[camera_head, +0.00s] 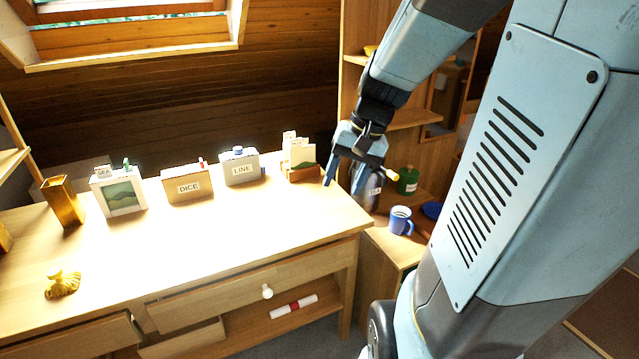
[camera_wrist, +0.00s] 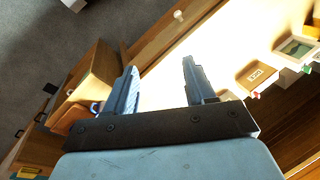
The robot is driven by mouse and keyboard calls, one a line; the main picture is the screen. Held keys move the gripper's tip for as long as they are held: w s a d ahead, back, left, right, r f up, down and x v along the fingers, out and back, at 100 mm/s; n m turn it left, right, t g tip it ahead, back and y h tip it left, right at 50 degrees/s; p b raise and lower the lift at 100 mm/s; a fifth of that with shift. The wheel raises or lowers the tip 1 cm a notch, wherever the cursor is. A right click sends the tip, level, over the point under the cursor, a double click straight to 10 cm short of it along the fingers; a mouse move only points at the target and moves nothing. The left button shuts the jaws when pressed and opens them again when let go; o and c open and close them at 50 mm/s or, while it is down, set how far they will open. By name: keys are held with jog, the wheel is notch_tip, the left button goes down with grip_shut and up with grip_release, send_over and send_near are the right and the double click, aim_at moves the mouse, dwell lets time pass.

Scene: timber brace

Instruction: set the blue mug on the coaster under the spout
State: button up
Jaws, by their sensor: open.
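The blue mug (camera_head: 401,221) stands upright on the low wooden cabinet right of the desk, its handle towards the right. A bit of blue at the left finger in the wrist view (camera_wrist: 95,107) looks like the mug. My gripper (camera_head: 343,183) is open and empty, above the desk's right end, left of and higher than the mug. Its two fingers are apart in the wrist view (camera_wrist: 159,66). A dark grey rounded vessel (camera_head: 373,191) with a pale tag stands behind my gripper, partly hidden. I cannot make out the coaster or a spout for certain.
A green jar (camera_head: 408,180) and a blue dish-like thing (camera_head: 432,210) are near the mug. Labelled boxes, DICE (camera_head: 188,187) and LINE (camera_head: 240,168), line the desk's back. A drawer (camera_head: 225,292) is below. The desk's middle is clear.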

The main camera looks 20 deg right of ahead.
jog(key=w+d+f+m+y, duration=0.5)
jog(key=w+d+f+m, duration=0.15)
jog(key=f, duration=0.35)
jog(key=m+t+h, duration=1)
jog(key=m+t, duration=0.6)
jog(key=m, duration=1.1)
send_near(412, 229)
jog(key=w, duration=0.3)
jog(key=w+f, duration=0.1)
jog(key=w, duration=0.1)
jog(key=shift+w+d, duration=0.1)
jog(key=shift+d, duration=0.2)
jog(key=shift+w+d+r, duration=0.1)
jog(key=shift+w+r, duration=0.05)
jog(key=shift+w, duration=1.2)
jog(key=shift+w+d+r, duration=0.1)
jog(key=shift+w, duration=1.25)
jog(key=shift+c, duration=0.4)
grip_shut()
